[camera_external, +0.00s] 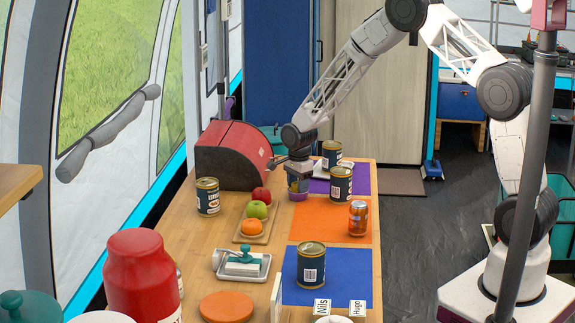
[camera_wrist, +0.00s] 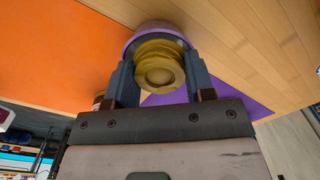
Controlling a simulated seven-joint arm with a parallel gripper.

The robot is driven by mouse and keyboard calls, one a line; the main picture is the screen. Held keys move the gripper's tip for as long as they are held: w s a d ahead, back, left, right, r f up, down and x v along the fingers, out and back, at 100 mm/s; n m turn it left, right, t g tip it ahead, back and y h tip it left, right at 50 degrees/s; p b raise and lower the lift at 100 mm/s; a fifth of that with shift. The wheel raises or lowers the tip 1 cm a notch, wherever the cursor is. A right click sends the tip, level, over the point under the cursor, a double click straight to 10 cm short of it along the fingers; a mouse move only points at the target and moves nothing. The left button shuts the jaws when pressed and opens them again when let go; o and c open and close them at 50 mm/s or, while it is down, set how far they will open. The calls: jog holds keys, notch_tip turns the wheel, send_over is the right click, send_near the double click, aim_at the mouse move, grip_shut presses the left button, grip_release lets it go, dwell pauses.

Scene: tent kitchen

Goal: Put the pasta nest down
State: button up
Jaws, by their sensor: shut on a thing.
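The yellow, coiled pasta nest (camera_wrist: 158,68) is between the two fingertips of my gripper (camera_wrist: 160,75) in the wrist view. My gripper is shut on it. A round purple rim (camera_wrist: 133,42) shows right behind the nest, like a small dish; whether the nest touches it I cannot tell. In the outside view my gripper (camera_external: 299,184) points down at the table beside the purple mat (camera_external: 350,180), with the purple dish (camera_external: 298,196) under the fingertips. The nest is mostly hidden by the fingers there.
The orange mat (camera_external: 320,225) and blue mat (camera_external: 340,290) lie nearer. Cans stand around: one (camera_external: 340,187) close to my gripper on the right, another (camera_external: 208,197) on the left. A red bread box (camera_external: 233,155) stands behind left. A fruit board (camera_external: 243,238) lies front left.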

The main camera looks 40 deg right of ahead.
jog(key=o, duration=1)
jog(key=f, duration=0.1)
jog(key=s+f, duration=0.1)
jog(key=f, duration=0.1)
jog(key=shift+s+d, duration=0.1)
jog(key=shift+s, duration=0.05)
jog(key=shift+c, duration=0.2)
notch_tip(320, 180, up, 14)
jog(key=shift+w, duration=0.35)
jog(key=shift+r, duration=0.1)
